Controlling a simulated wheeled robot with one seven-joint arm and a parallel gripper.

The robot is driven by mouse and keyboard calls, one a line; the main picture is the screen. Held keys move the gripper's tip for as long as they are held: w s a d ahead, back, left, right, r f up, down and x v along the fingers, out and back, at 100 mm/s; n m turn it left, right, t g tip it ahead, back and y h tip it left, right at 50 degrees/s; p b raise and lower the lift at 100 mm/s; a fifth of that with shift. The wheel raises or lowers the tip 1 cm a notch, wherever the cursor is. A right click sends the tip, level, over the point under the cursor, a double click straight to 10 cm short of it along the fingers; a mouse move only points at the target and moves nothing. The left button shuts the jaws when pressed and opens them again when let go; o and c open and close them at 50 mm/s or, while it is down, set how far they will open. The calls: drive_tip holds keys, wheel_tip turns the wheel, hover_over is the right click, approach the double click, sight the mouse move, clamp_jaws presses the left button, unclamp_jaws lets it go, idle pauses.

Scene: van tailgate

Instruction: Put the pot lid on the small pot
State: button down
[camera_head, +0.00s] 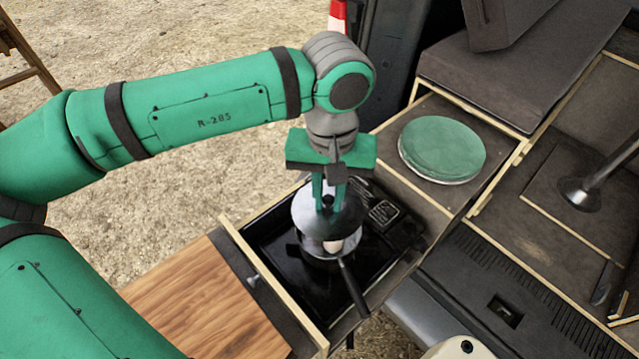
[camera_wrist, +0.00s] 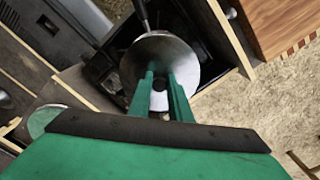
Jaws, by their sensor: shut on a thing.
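The round silver pot lid (camera_head: 304,212) hangs level under my gripper (camera_head: 328,203), which is shut on the lid's dark knob. The lid also shows in the wrist view (camera_wrist: 190,58), with my gripper's fingers (camera_wrist: 160,92) closed at its middle. The small pot (camera_head: 318,248) stands below the lid on the black stove in the drawer. Its dark handle (camera_head: 353,288) points to the front right. The lid hides most of the pot's opening. A small pale thing shows between lid and pot. I cannot tell whether the lid touches the rim.
The black stove (camera_head: 268,234) sits in a wooden-edged pull-out drawer (camera_head: 262,268). A wooden board (camera_head: 205,305) is at the left. A green-topped round plate or stack (camera_head: 441,148) lies on the surface at the right. Van panels stand behind it.

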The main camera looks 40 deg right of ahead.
sight(330, 210)
drive_tip(key=shift+s+d+f, duration=0.1)
drive_tip(key=shift+f, duration=1.05)
drive_tip(key=shift+s+f, duration=0.1)
drive_tip(key=shift+f, duration=1.75)
drive_tip(key=shift+f, duration=0.25)
drive_tip(key=c, duration=1.1)
unclamp_jaws()
drive_tip(key=shift+r, duration=0.1)
